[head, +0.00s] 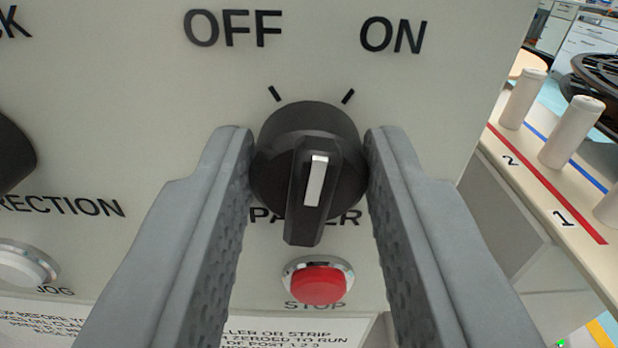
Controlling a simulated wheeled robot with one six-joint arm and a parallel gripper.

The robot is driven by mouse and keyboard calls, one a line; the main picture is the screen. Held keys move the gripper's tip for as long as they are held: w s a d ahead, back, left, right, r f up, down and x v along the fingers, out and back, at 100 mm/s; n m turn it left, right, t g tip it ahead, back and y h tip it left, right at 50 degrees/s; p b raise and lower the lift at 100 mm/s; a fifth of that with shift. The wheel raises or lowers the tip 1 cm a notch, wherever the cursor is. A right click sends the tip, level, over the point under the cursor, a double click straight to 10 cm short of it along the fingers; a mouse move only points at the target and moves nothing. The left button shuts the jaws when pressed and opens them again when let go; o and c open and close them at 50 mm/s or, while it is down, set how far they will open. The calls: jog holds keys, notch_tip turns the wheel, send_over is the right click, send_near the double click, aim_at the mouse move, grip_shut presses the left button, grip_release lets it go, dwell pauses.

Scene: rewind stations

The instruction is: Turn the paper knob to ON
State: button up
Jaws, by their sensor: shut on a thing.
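The black paper knob (302,185) sits in the middle of the pale panel, with "OFF" at its upper left and "ON" at its upper right, each with a black tick. The white mark on its raised bar points nearly straight up, leaning slightly right, between the two ticks. My gripper (308,165) is shut on the knob, one grey finger against each side of its round body. The label below is partly hidden by the knob; "PA" and "ER" show.
A red STOP button (320,285) is just below the knob, between my fingers. A pale JOG button (25,265) and part of another black knob (12,155) are at the left. At the right, white posts (572,132) stand on a table with red and blue lines.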

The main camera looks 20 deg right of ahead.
jog(key=shift+m, duration=2.3)
jog(key=o, duration=1)
jog(key=shift+s, duration=0.15)
jog(key=v, duration=1.7)
jog(key=shift+s+r, duration=0.1)
